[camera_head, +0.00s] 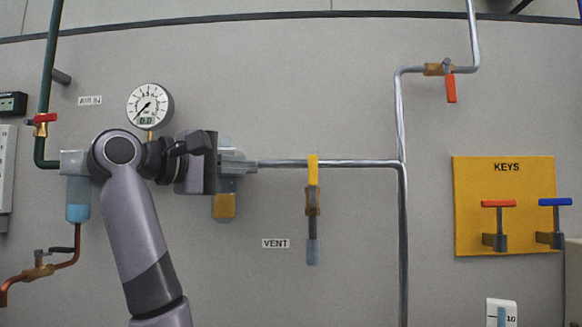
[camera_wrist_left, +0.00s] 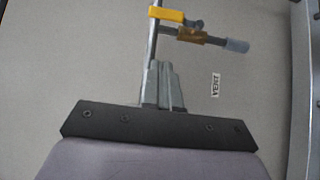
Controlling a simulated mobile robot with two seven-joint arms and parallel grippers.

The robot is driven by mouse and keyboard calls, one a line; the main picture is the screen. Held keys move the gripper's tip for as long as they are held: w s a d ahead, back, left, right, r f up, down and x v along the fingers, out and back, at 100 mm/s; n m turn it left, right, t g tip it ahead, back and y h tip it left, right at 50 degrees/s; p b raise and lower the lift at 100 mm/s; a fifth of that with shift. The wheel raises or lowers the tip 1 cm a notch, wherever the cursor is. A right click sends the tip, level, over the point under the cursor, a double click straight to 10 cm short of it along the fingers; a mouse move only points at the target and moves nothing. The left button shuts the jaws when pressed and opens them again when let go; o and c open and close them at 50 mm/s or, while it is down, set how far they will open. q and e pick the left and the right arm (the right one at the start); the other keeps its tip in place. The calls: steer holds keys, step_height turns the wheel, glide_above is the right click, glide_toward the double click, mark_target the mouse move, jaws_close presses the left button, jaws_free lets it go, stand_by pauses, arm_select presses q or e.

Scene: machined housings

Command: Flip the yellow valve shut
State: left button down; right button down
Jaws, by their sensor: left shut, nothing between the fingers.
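The yellow valve has a flat yellow handle (camera_head: 313,170) that stands upright, in line with its short downward branch, and its upper end overlaps the horizontal pipe. Its brass body (camera_head: 313,203) sits below, above a grey end piece (camera_head: 313,250) beside the VENT label. In the left wrist view the yellow handle (camera_wrist_left: 172,15) and brass body (camera_wrist_left: 190,33) show near the top. My left gripper (camera_head: 252,164) is shut and empty, left of the handle and apart from it, over the pipe's line; its fingers (camera_wrist_left: 160,70) point toward the valve. My right gripper is not in view.
The horizontal pipe (camera_head: 360,163) joins a vertical pipe (camera_head: 403,240) on the right. A pressure gauge (camera_head: 150,106) is above my left arm. An orange-handled valve (camera_head: 450,88) is upper right, a yellow KEYS board (camera_head: 470,190) lower right. Wall around the vent valve is clear.

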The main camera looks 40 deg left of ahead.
mark_target(313, 181)
arm_select(q)
steer(key=w+d, duration=0.4)
steer(key=w, duration=0.3)
steer(key=shift+w+d+p, duration=0.3)
steer(key=shift+w+d, duration=0.1)
